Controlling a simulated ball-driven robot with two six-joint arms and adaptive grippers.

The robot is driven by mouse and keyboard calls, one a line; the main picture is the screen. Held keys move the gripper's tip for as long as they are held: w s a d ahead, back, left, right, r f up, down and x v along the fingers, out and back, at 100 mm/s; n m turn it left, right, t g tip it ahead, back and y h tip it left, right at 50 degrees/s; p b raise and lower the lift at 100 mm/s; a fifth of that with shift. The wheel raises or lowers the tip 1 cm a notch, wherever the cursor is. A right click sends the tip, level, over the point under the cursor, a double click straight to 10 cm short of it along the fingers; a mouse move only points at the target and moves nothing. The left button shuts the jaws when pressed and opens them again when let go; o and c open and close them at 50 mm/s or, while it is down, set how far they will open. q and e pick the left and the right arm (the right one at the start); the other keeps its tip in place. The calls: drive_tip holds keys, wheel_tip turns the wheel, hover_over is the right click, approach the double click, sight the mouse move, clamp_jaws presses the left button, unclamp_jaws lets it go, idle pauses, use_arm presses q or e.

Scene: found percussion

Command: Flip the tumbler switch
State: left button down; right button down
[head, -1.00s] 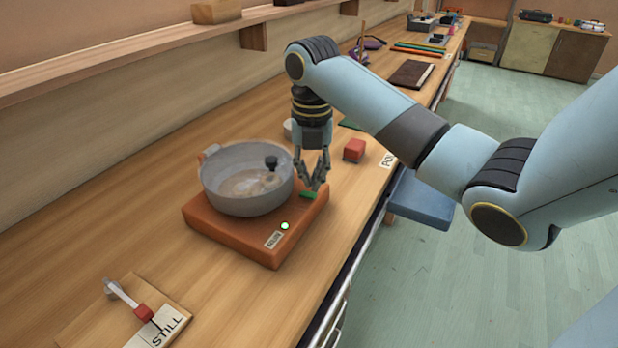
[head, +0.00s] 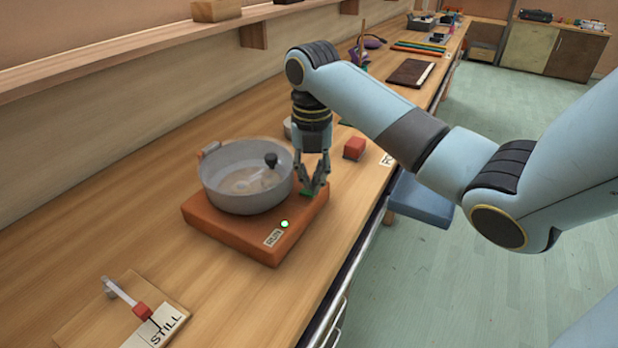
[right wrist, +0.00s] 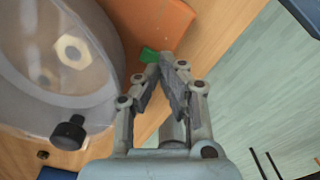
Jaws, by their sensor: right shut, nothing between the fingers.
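The tumbler has an orange base (head: 235,238) carrying a grey round drum (head: 238,200) with a clear lid and dark knob; a hex-nut-shaped piece (right wrist: 71,49) shows inside. The green switch (right wrist: 150,56) sits on the base beside the drum, partly hidden by my fingers in the head view. A small lamp (head: 284,224) glows greenish white next to a label on the base. My right gripper (head: 312,192) points down at the switch, shut and empty. In the right wrist view its fingertips (right wrist: 168,61) are right beside the switch; I cannot tell if they touch. My left gripper is not in view.
A board with a red-tipped lever (head: 143,312) and a STILL card (head: 166,326) lies at the near left. A red block (head: 354,148) stands beyond the tumbler. A dark book (head: 411,73) lies farther along the bench. A blue stool seat (head: 424,200) is beside the bench.

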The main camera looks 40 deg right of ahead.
drive_tip(key=shift+f+b, duration=0.3)
drive_tip(key=shift+f, duration=0.45)
drive_tip(key=shift+s, duration=0.1)
wheel_tip(320, 180, up, 7)
drive_tip(key=p, duration=0.8)
drive_tip(key=shift+r, duration=0.1)
drive_tip(key=shift+a, duration=0.1)
idle(0.5)
